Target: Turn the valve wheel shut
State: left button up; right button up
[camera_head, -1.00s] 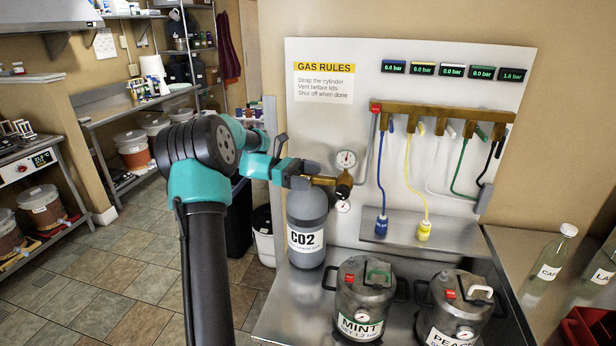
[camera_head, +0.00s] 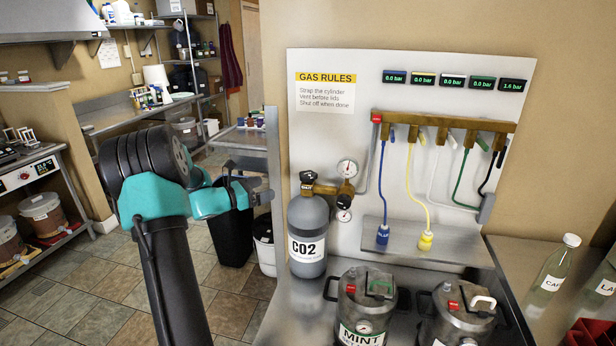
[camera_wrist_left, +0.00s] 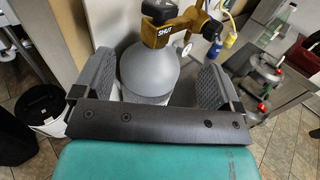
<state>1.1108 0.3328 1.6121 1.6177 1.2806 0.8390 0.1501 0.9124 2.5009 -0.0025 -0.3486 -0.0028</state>
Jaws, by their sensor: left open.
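The grey CO2 cylinder (camera_head: 308,225) stands upright on the metal bench in the head view. On its brass valve body (camera_head: 325,190) sits a small dark valve wheel (camera_head: 307,177). In the left wrist view the dark wheel (camera_wrist_left: 160,9) is at the top edge, partly cut off, above a brass face marked SHUT (camera_wrist_left: 165,31). My left gripper (camera_head: 266,193) is left of the cylinder, apart from the wheel. Its two fingers (camera_wrist_left: 153,84) are spread wide with nothing between them, and the cylinder's shoulder shows beyond. My right gripper is not in view.
Two gauges (camera_head: 347,168) are fitted right of the valve. A brass manifold (camera_head: 440,121) with coloured hoses hangs on the white panel (camera_head: 330,130). Metal kegs (camera_head: 366,300) stand in front on the bench. Free space lies left of the cylinder, above the floor.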

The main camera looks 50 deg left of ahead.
aim_at(308, 174)
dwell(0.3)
pick_arm(q)
jog(key=w+d, duration=0.1)
jog(key=w, duration=0.4)
jog(key=w+d, duration=0.1)
jog(key=w, duration=0.5)
jog(key=w+d, duration=0.1)
jog(key=w, duration=0.5)
jog(key=shift+w+d, duration=0.1)
jog(key=c, duration=0.9)
